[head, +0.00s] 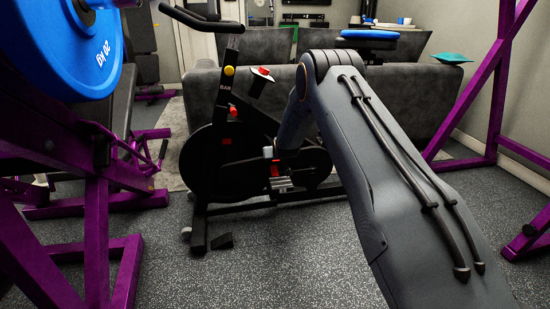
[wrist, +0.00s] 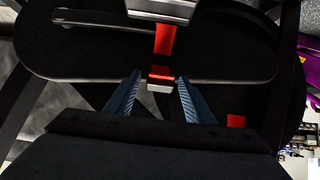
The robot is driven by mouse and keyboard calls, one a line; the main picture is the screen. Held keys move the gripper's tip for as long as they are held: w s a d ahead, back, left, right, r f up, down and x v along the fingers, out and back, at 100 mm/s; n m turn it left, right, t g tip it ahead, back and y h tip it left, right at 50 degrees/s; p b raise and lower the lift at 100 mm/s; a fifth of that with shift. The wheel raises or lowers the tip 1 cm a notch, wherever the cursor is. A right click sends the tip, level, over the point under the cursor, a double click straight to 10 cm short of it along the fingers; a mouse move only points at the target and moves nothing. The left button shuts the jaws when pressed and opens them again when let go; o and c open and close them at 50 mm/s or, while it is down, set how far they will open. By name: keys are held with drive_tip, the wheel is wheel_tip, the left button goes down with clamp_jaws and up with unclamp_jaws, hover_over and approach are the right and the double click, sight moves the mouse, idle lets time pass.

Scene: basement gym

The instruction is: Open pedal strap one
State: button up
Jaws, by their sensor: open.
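The exercise bike (head: 232,140) stands in the middle of the head view. A red pedal strap (head: 275,170) shows low on its near side, beside a grey pedal (head: 283,184). In the wrist view the red strap (wrist: 164,40) hangs from the pale pedal edge (wrist: 160,8) and ends in a red tab with a grey tip (wrist: 160,88). My gripper (wrist: 155,92) is open, with one blue-grey finger on each side of the tab and visible gaps between. In the head view my gripper's fingers are hard to make out against the bike. I cannot tell which strap is number one.
A black crank arm (wrist: 90,20) lies near the pedal. Purple rack frames stand at left (head: 97,240) and right (head: 492,110). A blue weight plate (head: 65,45) hangs at upper left. A grey sofa (head: 410,110) is behind the bike.

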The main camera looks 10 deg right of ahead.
drive_tip(key=p+v, duration=0.3)
drive_tip(key=v, duration=0.4)
drive_tip(key=shift+s+r, duration=0.3)
